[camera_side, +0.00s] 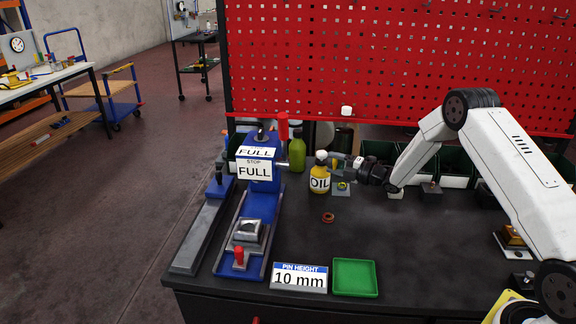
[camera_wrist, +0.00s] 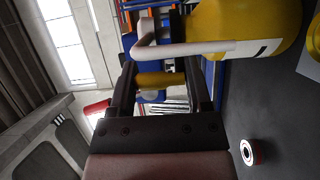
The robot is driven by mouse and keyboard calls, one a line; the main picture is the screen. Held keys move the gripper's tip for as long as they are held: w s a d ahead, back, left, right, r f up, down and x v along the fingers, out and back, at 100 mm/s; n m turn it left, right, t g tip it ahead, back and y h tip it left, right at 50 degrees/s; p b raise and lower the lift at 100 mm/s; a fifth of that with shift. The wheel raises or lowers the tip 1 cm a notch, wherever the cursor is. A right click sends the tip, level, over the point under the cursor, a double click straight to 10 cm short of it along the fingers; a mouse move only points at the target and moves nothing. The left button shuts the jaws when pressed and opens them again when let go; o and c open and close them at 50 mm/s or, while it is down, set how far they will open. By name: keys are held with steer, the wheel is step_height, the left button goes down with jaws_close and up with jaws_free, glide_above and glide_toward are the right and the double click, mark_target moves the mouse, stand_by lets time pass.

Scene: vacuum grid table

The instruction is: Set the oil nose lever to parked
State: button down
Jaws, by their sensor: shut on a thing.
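The yellow oil bottle (camera_side: 320,183), with an OIL label and a pale top, stands upright on the dark bench in the side view. In the wrist view the bottle (camera_wrist: 250,28) lies sideways at the upper right, with a bent white tube (camera_wrist: 190,48) beside it. My gripper (camera_side: 343,162) is just right of the bottle's top. In the wrist view my gripper's jaws (camera_wrist: 160,85) are on either side of a short yellow piece (camera_wrist: 157,78) and are shut on it. I cannot tell how that piece joins the bottle. No lever position marking is legible.
A blue machine (camera_side: 262,205) with FULL signs and a red handle (camera_side: 283,126) stands left of the bottle. A green bottle (camera_side: 297,152) is behind.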

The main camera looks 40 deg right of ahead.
steer(key=shift+a+r+h, duration=0.1)
steer(key=shift+a+h, duration=0.05)
steer(key=shift+h, duration=0.15)
steer(key=w+a+m+g+h, duration=0.2)
steer(key=m+g+h, duration=0.2)
steer(key=m+h, duration=0.4)
steer(key=w+a+m+g+h, duration=0.2)
steer(key=m+h, duration=0.6)
steer(key=h, duration=0.5)
steer(key=shift+a+g, duration=0.65)
steer(key=shift+g, duration=0.25)
steer(key=shift+r+h, duration=0.15)
steer(key=shift+h, duration=0.15)
steer(key=shift+c, duration=0.2)
jaws_free()
